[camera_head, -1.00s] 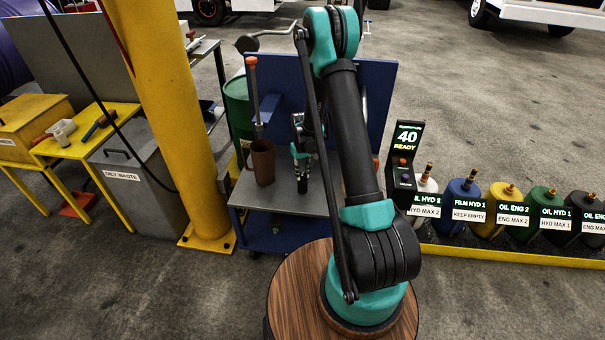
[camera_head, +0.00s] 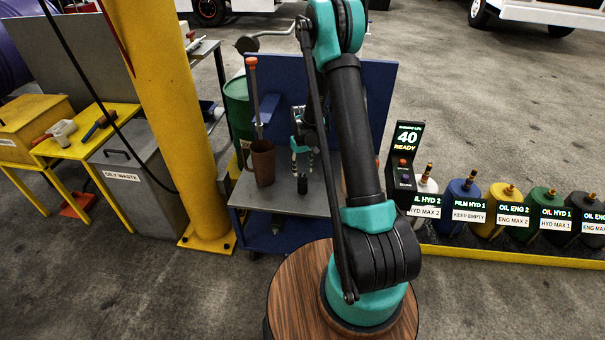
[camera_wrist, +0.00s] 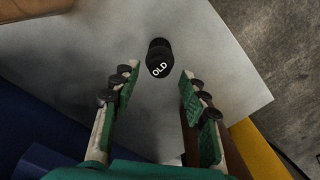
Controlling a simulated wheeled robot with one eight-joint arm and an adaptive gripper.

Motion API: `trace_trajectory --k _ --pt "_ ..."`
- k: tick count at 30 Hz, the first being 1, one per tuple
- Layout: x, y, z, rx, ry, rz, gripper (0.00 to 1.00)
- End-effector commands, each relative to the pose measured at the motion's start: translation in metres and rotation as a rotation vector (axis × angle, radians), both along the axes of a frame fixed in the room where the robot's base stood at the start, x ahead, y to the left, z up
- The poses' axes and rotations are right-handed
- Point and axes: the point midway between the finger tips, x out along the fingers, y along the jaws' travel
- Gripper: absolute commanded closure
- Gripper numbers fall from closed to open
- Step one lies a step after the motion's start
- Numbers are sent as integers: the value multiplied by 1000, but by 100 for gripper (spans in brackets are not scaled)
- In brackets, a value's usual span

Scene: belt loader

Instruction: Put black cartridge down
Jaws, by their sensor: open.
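The black cartridge (camera_head: 302,184) stands upright on the grey top of the blue cart (camera_head: 325,203). In the wrist view the cartridge (camera_wrist: 159,58) shows the word OLD on its top, and the grey cart top (camera_wrist: 215,75) is around it. My gripper (camera_head: 302,160) is open and empty just above the cartridge. In the wrist view my gripper's fingers (camera_wrist: 152,88) are spread wide, and the cartridge lies beyond their tips, clear of both.
A brown cup (camera_head: 262,163) with an orange-topped rod stands left of the cartridge. A blue panel (camera_head: 376,90) rises behind the cart. A yellow post (camera_head: 172,110) is at left. A display reading 40 READY (camera_head: 407,138) and several labelled containers stand at right.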

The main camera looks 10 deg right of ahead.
Motion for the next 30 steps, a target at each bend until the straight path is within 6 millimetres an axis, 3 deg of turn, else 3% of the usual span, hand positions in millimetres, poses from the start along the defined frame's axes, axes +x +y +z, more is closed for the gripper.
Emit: trace_trajectory --k 9,20,25,30 --pt "0 0 60 0 0 0 56" --pt "-3 -1 93 0 -4 -3 56" --pt "-28 -6 120 3 -37 -26 56" --pt "-73 -15 155 9 -94 -62 56"
